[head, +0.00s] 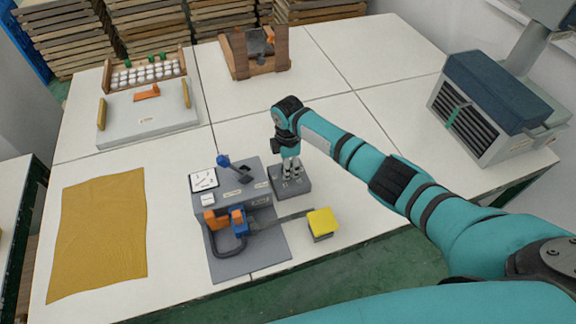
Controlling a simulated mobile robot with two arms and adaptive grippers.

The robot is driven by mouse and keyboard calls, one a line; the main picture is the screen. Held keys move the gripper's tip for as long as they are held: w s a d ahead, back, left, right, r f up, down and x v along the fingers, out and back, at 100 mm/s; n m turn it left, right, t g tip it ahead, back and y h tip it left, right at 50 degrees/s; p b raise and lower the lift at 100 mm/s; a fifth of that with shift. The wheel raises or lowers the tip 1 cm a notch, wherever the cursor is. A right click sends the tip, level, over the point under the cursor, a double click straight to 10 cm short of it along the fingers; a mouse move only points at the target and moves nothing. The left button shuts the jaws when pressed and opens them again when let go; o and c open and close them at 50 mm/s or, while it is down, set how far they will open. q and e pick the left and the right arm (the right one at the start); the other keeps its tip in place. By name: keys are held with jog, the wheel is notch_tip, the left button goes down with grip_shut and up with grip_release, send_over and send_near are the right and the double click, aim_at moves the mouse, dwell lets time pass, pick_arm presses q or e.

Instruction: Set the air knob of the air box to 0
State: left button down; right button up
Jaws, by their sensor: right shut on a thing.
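The air box (304,186) is a small dark grey block with small markings on top, beside a larger grey unit near the middle of the table. My right gripper (291,176) points down over its top, and its fingers are shut on the air knob. The knob itself is hidden between the fingers, so its setting cannot be read. My left gripper is not in view.
A yellow pad (322,221) is in front. A mustard cloth (98,232) lies left. A louvred box (490,110) stands right.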

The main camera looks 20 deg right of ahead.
jog(key=n, duration=0.4)
jog(key=shift+w+n+b, duration=0.1)
jog(key=shift+n+b, duration=0.2)
jog(key=shift+b, duration=0.05)
jog(key=n+b, duration=0.1)
jog(key=n, duration=0.3)
jog(key=shift+n, duration=0.3)
jog(key=shift+r, duration=0.1)
jog(key=o, duration=1.1)
jog(key=shift+o, duration=0.2)
notch_tip(320, 180, up, 12)
